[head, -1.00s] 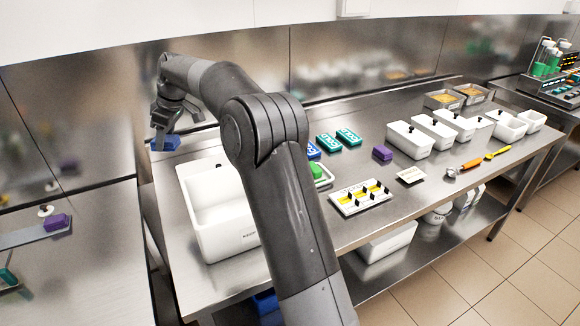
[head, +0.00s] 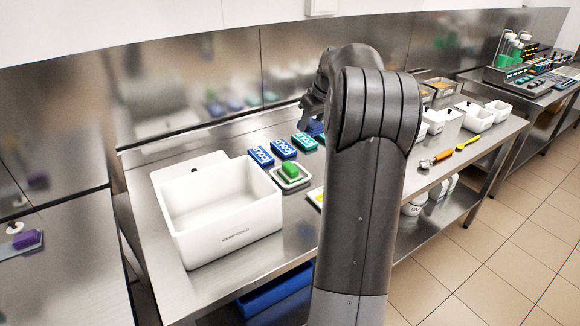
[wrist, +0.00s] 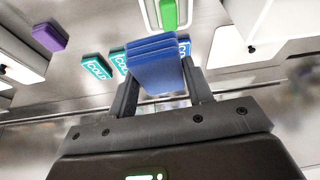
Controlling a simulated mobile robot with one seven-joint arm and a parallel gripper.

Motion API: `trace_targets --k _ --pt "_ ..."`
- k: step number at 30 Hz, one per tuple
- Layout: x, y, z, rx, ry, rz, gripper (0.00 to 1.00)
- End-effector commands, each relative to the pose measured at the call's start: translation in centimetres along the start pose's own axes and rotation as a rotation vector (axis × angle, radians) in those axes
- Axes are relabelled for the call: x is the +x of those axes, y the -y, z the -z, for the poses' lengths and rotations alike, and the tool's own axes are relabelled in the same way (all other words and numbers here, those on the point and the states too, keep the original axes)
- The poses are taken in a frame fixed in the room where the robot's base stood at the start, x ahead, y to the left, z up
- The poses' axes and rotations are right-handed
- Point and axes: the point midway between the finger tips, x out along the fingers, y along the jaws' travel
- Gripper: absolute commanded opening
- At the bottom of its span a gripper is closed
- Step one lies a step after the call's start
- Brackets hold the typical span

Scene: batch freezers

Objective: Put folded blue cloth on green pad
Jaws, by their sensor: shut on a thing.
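My gripper (wrist: 160,90) is shut on the folded blue cloth (wrist: 153,66), a layered blue stack between the two fingers in the wrist view. In the head view, my gripper (head: 314,112) holds the cloth (head: 316,127) above the back of the steel table, near the cold packs. My arm partly hides that area. A green block (head: 290,171) sits in a small white tray (head: 291,183) beside the sink; it also shows at the top of the wrist view (wrist: 168,14). I cannot tell whether this is the green pad.
Blue packs (head: 284,148) and teal packs (head: 304,142) lie in a row below the cloth. A white sink basin (head: 225,240) stands at the left. White tubs (head: 474,116), an orange-handled tool (head: 437,158) and a yellow tool (head: 467,143) are at the right. A purple block (wrist: 50,37) shows in the wrist view.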

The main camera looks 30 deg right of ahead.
Motion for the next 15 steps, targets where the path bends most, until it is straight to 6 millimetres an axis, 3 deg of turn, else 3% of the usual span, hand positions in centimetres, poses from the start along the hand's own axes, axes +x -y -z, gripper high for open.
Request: trace_targets --k 7,15 --pt "-1.3 -3.3 -3.4 0.088 -0.002 -0.033 0.24" --pt "2.8 -3.0 -4.7 0.082 -0.001 -0.029 0.24"
